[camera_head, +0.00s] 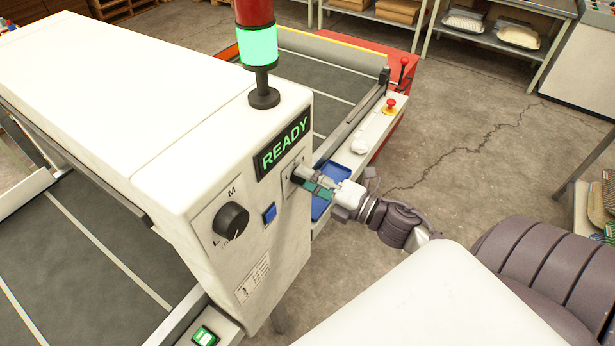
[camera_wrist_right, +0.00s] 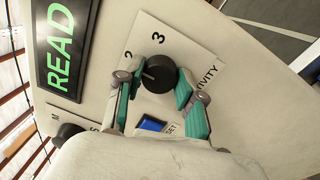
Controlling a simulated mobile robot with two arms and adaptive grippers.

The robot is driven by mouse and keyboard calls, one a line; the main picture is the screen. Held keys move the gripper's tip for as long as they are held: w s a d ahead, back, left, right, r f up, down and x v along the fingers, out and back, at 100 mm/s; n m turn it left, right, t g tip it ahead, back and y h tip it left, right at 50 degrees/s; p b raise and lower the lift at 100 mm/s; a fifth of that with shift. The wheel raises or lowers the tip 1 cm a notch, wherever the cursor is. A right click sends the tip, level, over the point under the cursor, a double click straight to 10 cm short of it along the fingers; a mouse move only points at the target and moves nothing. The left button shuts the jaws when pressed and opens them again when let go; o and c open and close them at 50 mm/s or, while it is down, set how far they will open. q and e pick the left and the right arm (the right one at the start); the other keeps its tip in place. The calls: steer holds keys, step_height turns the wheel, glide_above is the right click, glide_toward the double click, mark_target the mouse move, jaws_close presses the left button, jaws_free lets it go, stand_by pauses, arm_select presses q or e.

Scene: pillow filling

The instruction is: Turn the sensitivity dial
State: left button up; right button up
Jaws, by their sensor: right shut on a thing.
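The sensitivity dial (camera_wrist_right: 160,73) is a round black knob on a white plate (camera_wrist_right: 194,56) marked 2 and 3, with the letters "IVITY" showing in the wrist view. A small pale mark shows on the knob's left side. My right gripper (camera_head: 310,183) is at this plate on the white machine's front panel. In the wrist view its green-padded fingers are shut on the knob, one on either side. In the head view the gripper hides most of the dial. My left gripper is in neither view.
A larger black knob (camera_head: 231,220) marked M and L and a blue button (camera_head: 270,213) sit on the same panel. A lit READY sign (camera_head: 284,144) is above. A beacon (camera_head: 259,46) glows green on top. A blue tray (camera_head: 322,204) is behind my gripper.

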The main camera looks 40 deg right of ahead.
steer(key=o, duration=1.1)
steer(key=shift+o, duration=0.2)
steer(key=v, duration=1.2)
steer(key=shift+d, duration=0.1)
